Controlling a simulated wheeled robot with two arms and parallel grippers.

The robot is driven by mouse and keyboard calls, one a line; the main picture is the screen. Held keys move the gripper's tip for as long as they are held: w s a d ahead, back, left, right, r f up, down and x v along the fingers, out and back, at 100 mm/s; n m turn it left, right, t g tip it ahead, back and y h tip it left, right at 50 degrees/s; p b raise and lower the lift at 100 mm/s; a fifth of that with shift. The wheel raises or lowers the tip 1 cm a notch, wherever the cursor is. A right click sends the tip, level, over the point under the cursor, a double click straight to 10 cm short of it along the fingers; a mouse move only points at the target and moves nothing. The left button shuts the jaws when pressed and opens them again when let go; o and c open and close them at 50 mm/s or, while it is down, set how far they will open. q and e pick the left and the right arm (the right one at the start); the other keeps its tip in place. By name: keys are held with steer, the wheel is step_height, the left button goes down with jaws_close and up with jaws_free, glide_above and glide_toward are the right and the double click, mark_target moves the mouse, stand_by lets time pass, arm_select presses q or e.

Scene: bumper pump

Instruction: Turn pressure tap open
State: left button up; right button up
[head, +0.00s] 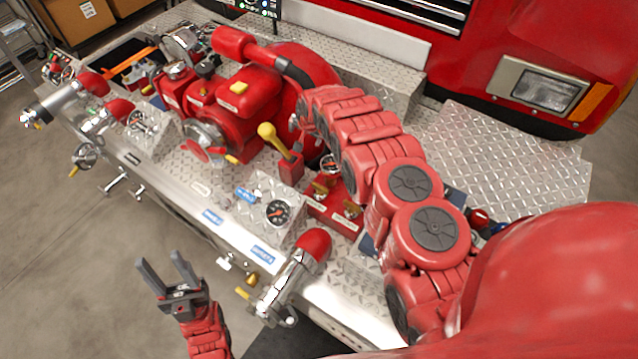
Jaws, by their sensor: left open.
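The pump's bumper deck carries several taps and levers, and no readable label tells me which is the pressure tap. A yellow-knobbed lever (269,134) stands on a red base in the middle. Two small brass taps (350,208) sit on a red block (331,212) to its right. A small yellow handle (242,293) is at the front edge beside a brass fitting. My left gripper (162,266) is open and empty in front of the bumper, apart from it. My right arm reaches over the deck, and its gripper is hidden.
The red pump engine (240,95) fills the middle of the deck. The red truck (545,60) stands behind. The floor (60,240) at left is clear.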

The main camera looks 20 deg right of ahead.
steer(key=s+r+m+g, duration=0.2)
steer(key=s+r+g, duration=0.4)
steer(key=s, duration=0.6)
steer(key=b, duration=0.6)
glide_toward(319, 187)
steer(key=f+p, duration=0.1)
steer(key=f, duration=0.2)
steer(key=f+p, duration=0.2)
steer(key=f, duration=0.2)
steer(key=shift+s+f, duration=0.15)
steer(key=shift+s, duration=0.05)
steer(key=shift+f, duration=1.1)
steer(key=c, duration=1.2)
